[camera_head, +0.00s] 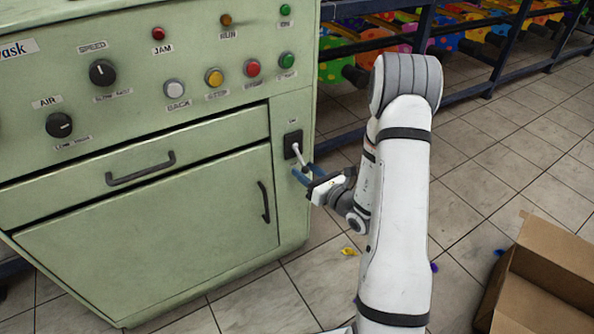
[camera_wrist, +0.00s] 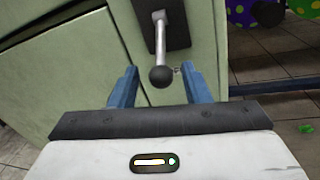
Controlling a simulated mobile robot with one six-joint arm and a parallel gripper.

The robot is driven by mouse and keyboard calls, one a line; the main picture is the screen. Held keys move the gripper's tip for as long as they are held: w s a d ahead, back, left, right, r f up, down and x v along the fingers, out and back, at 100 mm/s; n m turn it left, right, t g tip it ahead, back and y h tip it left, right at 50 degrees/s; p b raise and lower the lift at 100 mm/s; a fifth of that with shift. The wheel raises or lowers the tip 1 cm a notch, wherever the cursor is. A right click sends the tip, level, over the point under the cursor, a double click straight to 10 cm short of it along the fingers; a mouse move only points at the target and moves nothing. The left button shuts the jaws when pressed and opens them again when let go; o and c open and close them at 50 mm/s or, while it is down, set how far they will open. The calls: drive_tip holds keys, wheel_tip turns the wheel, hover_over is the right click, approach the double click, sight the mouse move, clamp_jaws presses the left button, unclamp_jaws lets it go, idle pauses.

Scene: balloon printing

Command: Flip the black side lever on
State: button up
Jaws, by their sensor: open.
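The black side lever (camera_wrist: 160,76) has a metal rod with a round black knob. It comes out of a dark plate (camera_head: 293,144) on the right part of the green cabinet's front. In the head view the rod (camera_head: 298,154) slants down toward my gripper. My gripper (camera_head: 306,174) is open, its two blue fingers pointing at the cabinet just below the plate. In the wrist view the knob appears between the two fingers of my gripper (camera_wrist: 160,84), with space on both sides. I cannot tell whether anything touches the knob.
The green cabinet (camera_head: 130,225) has a drawer handle (camera_head: 140,169), a door handle (camera_head: 264,202), knobs and coloured buttons. An open cardboard box (camera_head: 540,285) sits on the floor at right. A dark rack (camera_head: 460,95) with colourful dotted items stands behind. Tiled floor between is mostly clear.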

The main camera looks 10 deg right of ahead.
drive_tip(key=shift+x, duration=1.4)
drive_tip(key=shift+c, duration=0.5)
clamp_jaws()
